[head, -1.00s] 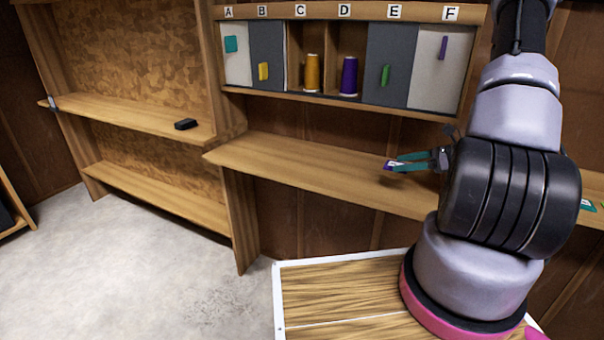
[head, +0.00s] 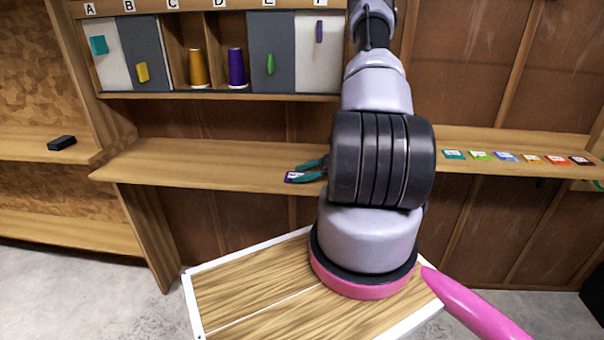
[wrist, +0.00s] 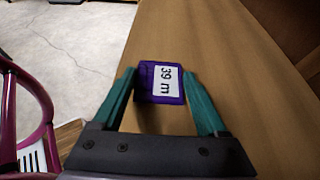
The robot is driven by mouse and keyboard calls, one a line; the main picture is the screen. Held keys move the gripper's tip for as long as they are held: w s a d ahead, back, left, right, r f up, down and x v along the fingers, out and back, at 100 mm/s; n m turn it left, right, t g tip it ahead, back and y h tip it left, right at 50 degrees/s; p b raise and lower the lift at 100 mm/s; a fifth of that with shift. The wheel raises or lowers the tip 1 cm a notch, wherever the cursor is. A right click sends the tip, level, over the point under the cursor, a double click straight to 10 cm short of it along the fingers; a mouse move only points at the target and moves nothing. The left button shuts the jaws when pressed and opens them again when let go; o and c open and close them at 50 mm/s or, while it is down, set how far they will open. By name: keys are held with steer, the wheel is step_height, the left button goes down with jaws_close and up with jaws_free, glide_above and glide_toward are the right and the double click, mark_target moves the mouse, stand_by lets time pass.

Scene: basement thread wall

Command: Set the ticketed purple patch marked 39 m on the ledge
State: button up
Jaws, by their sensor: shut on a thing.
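The purple patch (wrist: 146,83) has a white ticket reading 39 m, upside-down to sideways in the wrist view. It also shows as a small purple and white piece in the head view (head: 293,177). My gripper (head: 308,170) has its teal fingers on either side of the patch and is shut on it; the fingers also show in the wrist view (wrist: 160,76). The patch is over the wooden ledge (head: 190,163), near its front edge in the head view. I cannot tell whether its underside touches the wood.
Several ticketed patches lie in a row on the ledge at right, from a teal one (head: 454,155) to a dark red one (head: 580,160). Cubbies above hold an orange spool (head: 199,70) and a purple spool (head: 236,68). A black block (head: 61,143) sits on the left shelf. The ledge left of my gripper is clear.

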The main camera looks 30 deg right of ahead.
steer(key=o, duration=1.2)
steer(key=shift+f, duration=0.1)
